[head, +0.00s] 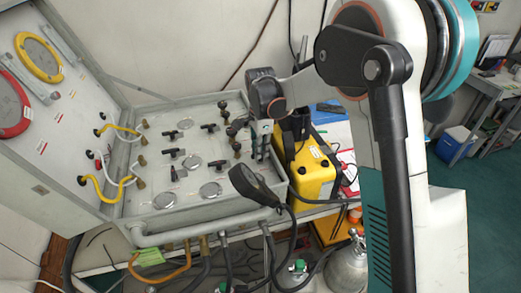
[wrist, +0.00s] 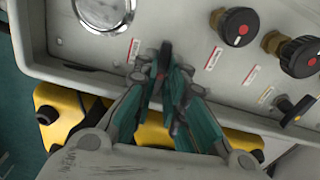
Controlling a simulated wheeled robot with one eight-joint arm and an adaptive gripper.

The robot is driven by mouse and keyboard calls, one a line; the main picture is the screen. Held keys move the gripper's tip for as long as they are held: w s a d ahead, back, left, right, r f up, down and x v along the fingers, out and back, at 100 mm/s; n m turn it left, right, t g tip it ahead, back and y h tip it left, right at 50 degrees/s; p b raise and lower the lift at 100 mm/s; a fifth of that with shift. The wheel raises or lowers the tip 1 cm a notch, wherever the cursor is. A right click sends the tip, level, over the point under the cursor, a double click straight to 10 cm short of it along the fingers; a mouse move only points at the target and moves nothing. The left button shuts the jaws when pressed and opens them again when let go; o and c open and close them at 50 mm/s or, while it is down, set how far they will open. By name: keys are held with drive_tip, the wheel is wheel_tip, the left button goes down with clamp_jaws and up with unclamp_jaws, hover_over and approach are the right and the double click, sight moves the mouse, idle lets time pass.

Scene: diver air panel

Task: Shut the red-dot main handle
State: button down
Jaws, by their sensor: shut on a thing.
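In the wrist view, my gripper (wrist: 165,85) has its two teal fingers closed around a small black handle (wrist: 165,52) on the grey panel (wrist: 60,68). A bit of red shows between the fingers, so this looks like the red-dot main handle. Most of the handle is hidden by the fingers, and I cannot tell its exact angle. In the head view, my gripper (head: 262,140) reaches down to the right end of the air panel (head: 225,209); the held handle is hidden there.
Close by are black round knobs with red dots (wrist: 240,28) and a black handle with a yellow dot (wrist: 297,110). A gauge (wrist: 102,12) lies to the left. A yellow case (head: 312,176) stands against the panel's right side. Several black T-handles (head: 190,164) spread across the panel.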

drive_tip(key=shift+m, duration=0.6)
drive_tip(key=c, duration=1.9)
unclamp_jaws()
drive_tip(key=shift+r, duration=0.1)
wheel_tip(320, 180, up, 12)
drive_tip(key=shift+f, duration=0.1)
